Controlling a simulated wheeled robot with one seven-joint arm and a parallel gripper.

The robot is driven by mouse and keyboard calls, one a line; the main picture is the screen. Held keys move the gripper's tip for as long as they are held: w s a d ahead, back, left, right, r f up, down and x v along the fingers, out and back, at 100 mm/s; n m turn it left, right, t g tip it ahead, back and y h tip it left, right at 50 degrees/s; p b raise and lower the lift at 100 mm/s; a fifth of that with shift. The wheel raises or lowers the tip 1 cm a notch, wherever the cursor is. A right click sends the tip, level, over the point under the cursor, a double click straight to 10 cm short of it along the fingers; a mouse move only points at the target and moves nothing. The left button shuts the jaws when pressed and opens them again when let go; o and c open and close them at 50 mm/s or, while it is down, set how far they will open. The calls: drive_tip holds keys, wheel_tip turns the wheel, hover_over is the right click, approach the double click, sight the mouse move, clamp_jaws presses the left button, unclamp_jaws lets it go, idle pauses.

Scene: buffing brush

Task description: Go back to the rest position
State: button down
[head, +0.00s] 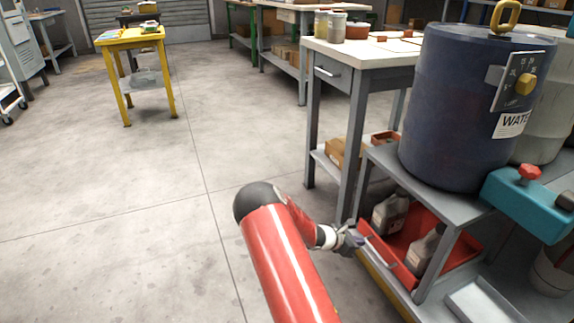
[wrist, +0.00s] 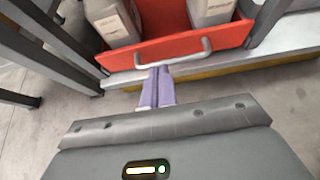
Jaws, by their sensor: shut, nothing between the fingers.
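My red arm reaches forward in the head view, with my gripper (head: 352,240) at the front of a red drawer (head: 372,249) on the low shelf of a grey bench. In the wrist view my gripper (wrist: 158,74) is shut and empty, its purple fingers together. The fingertips are close to the grey handle (wrist: 160,55) of the red drawer (wrist: 160,46); I cannot tell whether they touch it. The drawer holds grey-white jugs (head: 424,250), also seen in the wrist view (wrist: 112,22).
A yellow table (head: 130,40) is far left. The floor (head: 110,200) at left is clear.

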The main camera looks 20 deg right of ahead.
drive_tip(key=s+a+r+m+y+p, duration=0.15)
drive_tip(key=a+r+m, duration=0.3)
drive_tip(key=r, duration=0.45)
drive_tip(key=s+a+r+m+t+y+p, duration=0.1)
drive_tip(key=s+a+r+m+y, duration=0.25)
drive_tip(key=a+r, duration=0.35)
drive_tip(key=s+a+r+m+y+p, duration=0.15)
drive_tip(key=a+r+m, duration=0.3)
drive_tip(key=r, duration=0.55)
drive_tip(key=s+a+r+m+t+y+p, duration=0.2)
drive_tip(key=s+a+r+m+t+y, duration=0.2)
drive_tip(key=s+a+r, duration=1.1)
drive_tip(key=s+a+m+y, duration=0.1)
drive_tip(key=s+a+m, duration=0.1)
drive_tip(key=s, duration=0.2)
drive_tip(key=shift+p, duration=0.35)
drive_tip(key=shift+a+y, duration=0.1)
drive_tip(key=shift+y, duration=0.15)
